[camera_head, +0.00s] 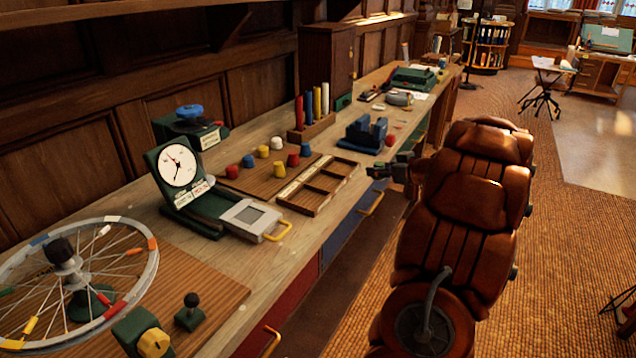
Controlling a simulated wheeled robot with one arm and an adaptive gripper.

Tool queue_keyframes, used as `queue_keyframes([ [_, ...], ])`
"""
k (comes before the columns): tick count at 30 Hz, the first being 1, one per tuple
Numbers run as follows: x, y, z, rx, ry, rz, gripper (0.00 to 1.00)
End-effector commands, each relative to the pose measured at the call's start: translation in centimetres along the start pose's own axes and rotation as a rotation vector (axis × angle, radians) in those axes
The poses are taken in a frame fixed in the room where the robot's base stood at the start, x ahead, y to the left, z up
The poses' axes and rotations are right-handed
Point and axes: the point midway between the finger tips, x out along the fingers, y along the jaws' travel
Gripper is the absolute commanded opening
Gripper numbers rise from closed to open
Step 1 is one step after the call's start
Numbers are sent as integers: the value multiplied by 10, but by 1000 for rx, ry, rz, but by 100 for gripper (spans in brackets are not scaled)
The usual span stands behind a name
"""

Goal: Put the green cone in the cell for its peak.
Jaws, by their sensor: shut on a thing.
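My gripper (372,172) is at the bench's front edge, right of the wooden tray. It is shut on a small dark greenish thing, which I take for the green cone; the fingers hide most of it. The wooden tray with cells (300,207) lies on the bench, and its cells look empty. Left of it, a brown board (240,182) bears several red, blue, yellow and white cones; no green one shows there. A dial gauge (178,165) with a white face and dark green frame stands further left. Its markings are too small to read.
Behind the tray are a blue block (366,134) and a holder with coloured rods (312,130). A spoked wheel (80,275) fills the near left. Clear bench wood lies right of the tray.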

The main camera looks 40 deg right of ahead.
Motion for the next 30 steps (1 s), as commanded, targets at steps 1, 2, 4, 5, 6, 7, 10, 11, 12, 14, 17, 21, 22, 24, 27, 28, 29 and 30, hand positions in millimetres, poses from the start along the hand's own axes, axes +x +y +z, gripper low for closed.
queue_keyframes([
  [1,-2,2,2,1,0,1,5],
  [2,-2,1,2,1,0,1,5],
  [4,3,-3,1,0,0,-2,5],
  [5,7,-6,0,0,0,-2,5],
  [6,12,-9,-1,0,0,-2,5],
  [7,16,-12,-3,0,-1,-2,5],
  [10,30,-22,-7,0,1,-2,5],
  [11,34,-25,-8,-1,2,-3,5],
  [12,40,-30,-10,-2,1,-4,5],
  [14,48,-35,-12,-2,1,-3,5],
  [17,61,-44,-16,-1,1,-3,5],
  [21,79,-57,-21,-1,1,-3,5],
  [22,83,-60,-22,-1,1,-2,5],
  [24,92,-66,-24,-1,2,-3,5],
  [27,103,-74,-27,-1,1,-4,5],
  [28,106,-76,-28,0,1,-3,5],
  [29,109,-78,-28,0,1,-2,5],
  [30,111,-79,-29,0,0,-1,5],
])
